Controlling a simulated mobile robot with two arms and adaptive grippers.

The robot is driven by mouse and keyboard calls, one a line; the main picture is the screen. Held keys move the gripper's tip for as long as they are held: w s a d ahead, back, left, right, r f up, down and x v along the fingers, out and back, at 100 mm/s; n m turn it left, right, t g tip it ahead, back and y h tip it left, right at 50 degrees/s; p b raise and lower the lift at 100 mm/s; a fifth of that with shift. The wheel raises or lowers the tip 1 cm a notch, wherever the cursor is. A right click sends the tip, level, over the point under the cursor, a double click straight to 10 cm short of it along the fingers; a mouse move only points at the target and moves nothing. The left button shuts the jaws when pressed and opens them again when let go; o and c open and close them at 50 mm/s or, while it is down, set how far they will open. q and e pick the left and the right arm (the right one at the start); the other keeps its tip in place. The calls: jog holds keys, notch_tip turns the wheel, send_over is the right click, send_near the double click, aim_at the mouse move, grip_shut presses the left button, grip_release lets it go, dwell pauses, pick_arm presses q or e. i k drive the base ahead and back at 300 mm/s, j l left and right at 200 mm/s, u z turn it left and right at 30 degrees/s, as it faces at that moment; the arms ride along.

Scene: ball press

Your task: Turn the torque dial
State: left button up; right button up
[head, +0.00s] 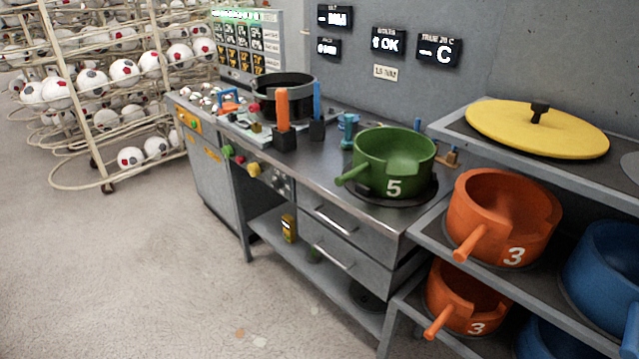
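A workbench (330,160) stands against the grey wall. Along its front edge is a row of controls: a green knob (228,150), a small red knob (240,160), a yellow knob (253,169) and dark grey dials (281,181). The labels are too small to read, so I cannot tell which is the torque dial. Neither my left nor my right gripper is in view.
A green pot (393,160) marked 5 sits on the bench's right end. Orange pots (507,215) and blue pots (608,270) fill the right shelves under a yellow lid (536,128). Ball racks (105,95) stand left.

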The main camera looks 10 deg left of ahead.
aim_at(276, 185)
jog(key=i+j+z, duration=0.15)
jog(key=j+z, duration=0.15)
jog(key=i+j+z, duration=0.15)
jog(key=j+z, duration=0.2)
jog(key=j, duration=0.15)
jog(key=j+z, duration=0.3)
jog(key=i+j, duration=0.05)
jog(key=j, duration=0.05)
